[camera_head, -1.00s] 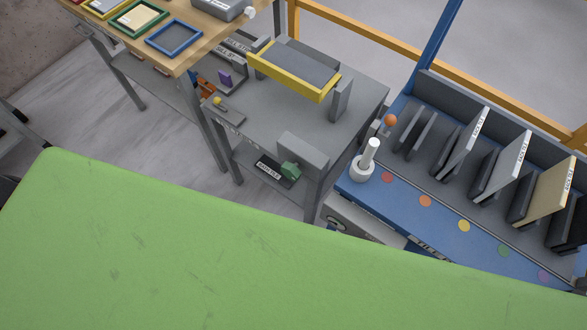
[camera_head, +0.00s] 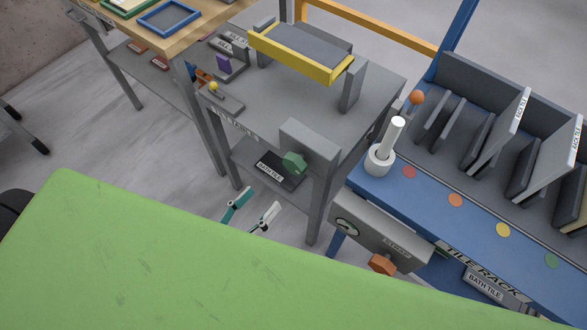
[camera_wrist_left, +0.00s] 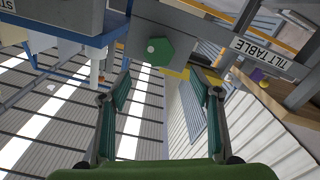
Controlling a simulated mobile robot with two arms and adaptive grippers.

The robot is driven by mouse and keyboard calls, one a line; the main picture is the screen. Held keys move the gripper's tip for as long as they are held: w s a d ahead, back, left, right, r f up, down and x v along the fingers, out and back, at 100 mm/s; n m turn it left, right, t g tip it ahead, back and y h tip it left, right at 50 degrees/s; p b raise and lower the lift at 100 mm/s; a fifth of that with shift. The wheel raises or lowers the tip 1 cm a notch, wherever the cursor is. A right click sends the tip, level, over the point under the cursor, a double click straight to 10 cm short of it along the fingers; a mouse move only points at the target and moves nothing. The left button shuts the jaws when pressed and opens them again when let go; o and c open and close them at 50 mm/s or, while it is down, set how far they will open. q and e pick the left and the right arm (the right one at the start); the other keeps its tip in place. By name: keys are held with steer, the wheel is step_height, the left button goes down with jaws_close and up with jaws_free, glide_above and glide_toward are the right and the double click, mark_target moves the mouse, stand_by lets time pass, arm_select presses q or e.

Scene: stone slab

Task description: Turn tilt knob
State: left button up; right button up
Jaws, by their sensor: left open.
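The green hexagonal knob (camera_head: 294,163) sits on the front of a grey block on the tilt table (camera_head: 345,118), whose yellow-edged tray (camera_head: 300,55) stands above it. In the left wrist view the knob (camera_wrist_left: 158,50) shows face-on, beyond the fingertips and roughly centred between them. My left gripper (camera_head: 252,212) shows past the green surface's edge, below and left of the knob, apart from it. In the left wrist view its two teal-lined fingers (camera_wrist_left: 160,88) are spread wide with nothing between them. My right gripper is in neither view.
A blue tile rack (camera_head: 395,190) with upright tiles, a white-handled holder (camera_head: 385,148) and an orange knob (camera_head: 382,264) stands at right. A wooden-topped table (camera_head: 200,35) is at upper left. A green surface (camera_head: 180,270) fills the foreground.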

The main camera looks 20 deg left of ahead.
mark_target(291, 166)
arm_select(q)
steer(key=x, duration=0.4)
steer(key=p+x, duration=0.1)
steer(key=x, duration=0.8)
steer(key=shift+w+d+r, duration=0.15)
steer(key=shift+w+r, duration=0.2)
steer(key=shift+w, duration=0.05)
steer(key=c, duration=1.1)
